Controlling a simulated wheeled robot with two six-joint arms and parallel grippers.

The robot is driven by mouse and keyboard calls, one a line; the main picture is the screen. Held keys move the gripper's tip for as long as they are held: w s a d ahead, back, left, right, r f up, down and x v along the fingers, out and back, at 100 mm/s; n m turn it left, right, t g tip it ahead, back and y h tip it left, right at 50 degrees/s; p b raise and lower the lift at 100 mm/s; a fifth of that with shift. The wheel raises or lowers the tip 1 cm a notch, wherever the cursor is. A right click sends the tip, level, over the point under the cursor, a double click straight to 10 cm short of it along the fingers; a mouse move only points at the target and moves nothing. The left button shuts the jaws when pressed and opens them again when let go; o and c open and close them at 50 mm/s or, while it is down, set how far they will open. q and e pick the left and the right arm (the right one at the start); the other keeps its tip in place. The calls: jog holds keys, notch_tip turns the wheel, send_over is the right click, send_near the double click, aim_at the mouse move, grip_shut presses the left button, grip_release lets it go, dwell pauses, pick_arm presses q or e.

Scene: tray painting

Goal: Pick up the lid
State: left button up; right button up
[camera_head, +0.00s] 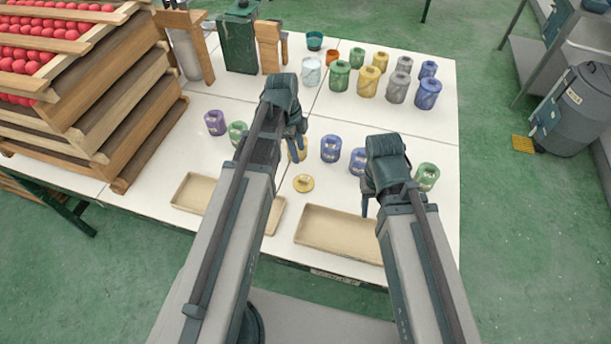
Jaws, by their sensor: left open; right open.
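A yellow round lid (303,184) lies flat on the white table, between the two arms and just behind the right-hand tray. A yellow jar (298,152) stands behind the lid, partly hidden by my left gripper. My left gripper (298,143) is open and points down, above and behind the lid, in front of the yellow jar in the picture. I cannot tell whether it touches the jar. My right gripper (367,202) is open, to the right of the lid, near the back edge of the right-hand tray. No object shows in either gripper.
Shallow tan trays (335,230) lie along the table's front edge. Blue jars (331,148), a purple jar (214,122) and green jars (427,176) stand in the middle row. Several cans (398,87) stand at the back right. Stacked wooden trays (120,130) fill the left.

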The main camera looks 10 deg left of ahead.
pick_arm(q)
jog(key=b, duration=0.9)
send_over(303, 179)
notch_tip(303, 179, down, 8)
jog(key=shift+s+a+f, duration=0.1)
jog(key=shift+s+f, duration=0.05)
jog(key=shift+f, duration=0.1)
pick_arm(e)
send_over(365, 238)
jog(key=f, duration=0.8)
jog(key=shift+a+f, duration=0.25)
pick_arm(q)
jog(key=f+b, duration=0.4)
jog(key=shift+w+f, duration=0.2)
jog(key=shift+f, duration=0.1)
pick_arm(e)
notch_tip(365, 238, down, 5)
jog(key=shift+r, duration=0.2)
pick_arm(q)
jog(key=shift+f+b, duration=0.4)
jog(key=shift+b, duration=0.1)
pick_arm(e)
jog(key=shift+f, duration=0.4)
pick_arm(q)
jog(key=shift+r, duration=0.1)
pick_arm(e)
jog(key=shift+r, duration=0.1)
pick_arm(q)
grip_shut()
